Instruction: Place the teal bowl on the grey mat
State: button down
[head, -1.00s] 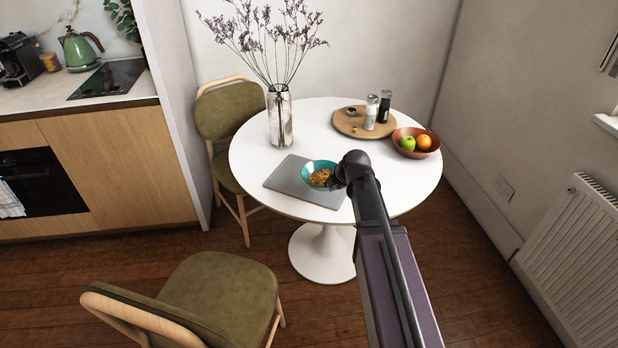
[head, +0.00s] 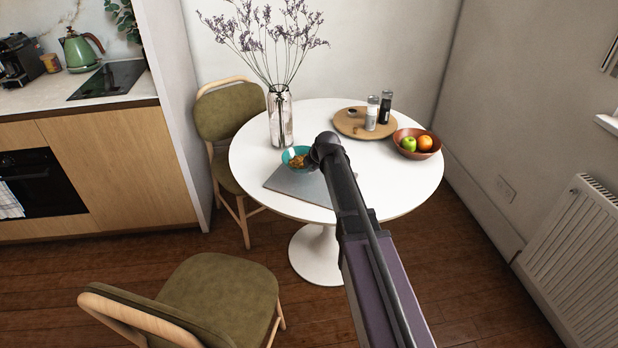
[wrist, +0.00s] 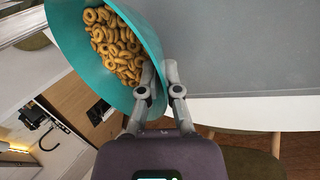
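The teal bowl (head: 287,155) holds ring-shaped cereal and shows at the far edge of the grey mat (head: 290,187) in the head view. In the wrist view the bowl (wrist: 88,62) fills the upper left, and the mat (wrist: 240,50) spreads at the upper right. My gripper (wrist: 160,72) is shut on the bowl's rim, one finger inside the wall and one outside. In the head view my arm hides the fingers and the bowl's right side. The bowl seems held above the table; its exact height I cannot tell.
On the white round table (head: 400,190) a glass vase of dried flowers (head: 280,118) stands close behind the bowl. A wooden tray (head: 350,124) with bottles and a brown fruit bowl (head: 404,147) stand at the back right.

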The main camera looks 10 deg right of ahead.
aim_at(307, 180)
jog(key=shift+f+b, duration=1.75)
jog(key=shift+f, duration=0.15)
jog(key=c, duration=0.8)
grip_release()
jog(key=shift+p+v, duration=1.2)
jog(key=shift+v, duration=0.3)
jog(key=p+v, duration=0.7)
jog(key=v, duration=0.2)
jog(key=shift+p, duration=0.4)
jog(key=shift+s, duration=0.15)
